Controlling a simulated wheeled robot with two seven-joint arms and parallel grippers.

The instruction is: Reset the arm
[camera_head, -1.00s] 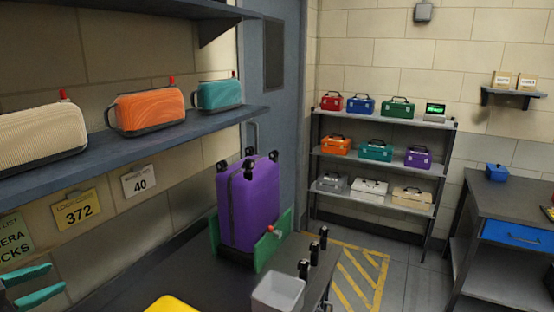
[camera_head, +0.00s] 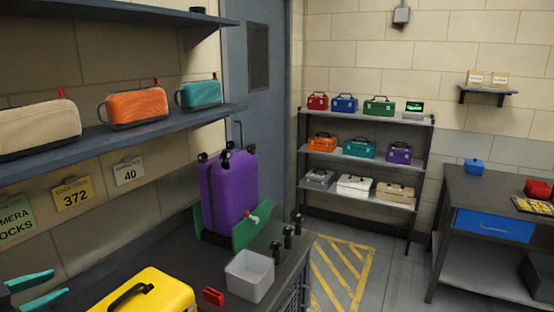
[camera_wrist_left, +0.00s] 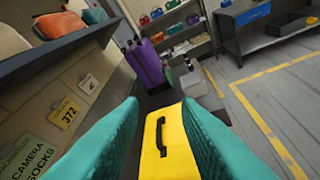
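My left gripper (camera_head: 36,290) shows its teal fingers at the lower left of the head view. In the left wrist view its two fingers (camera_wrist_left: 158,140) stand wide apart with nothing held between them. Beyond the gap a yellow case (camera_wrist_left: 170,133) with a black handle lies on the counter. The yellow case also shows at the bottom of the head view (camera_head: 165,292), to the right of the left gripper and apart from it. My right gripper is in neither view.
A purple suitcase (camera_head: 229,190) stands between green plates on the dark counter, near a white bin (camera_head: 250,274) and a small red object (camera_head: 213,296). A wall shelf (camera_head: 110,137) with several cases overhangs the left. Toolbox racks (camera_head: 365,159) and a workbench (camera_head: 500,190) stand beyond open floor.

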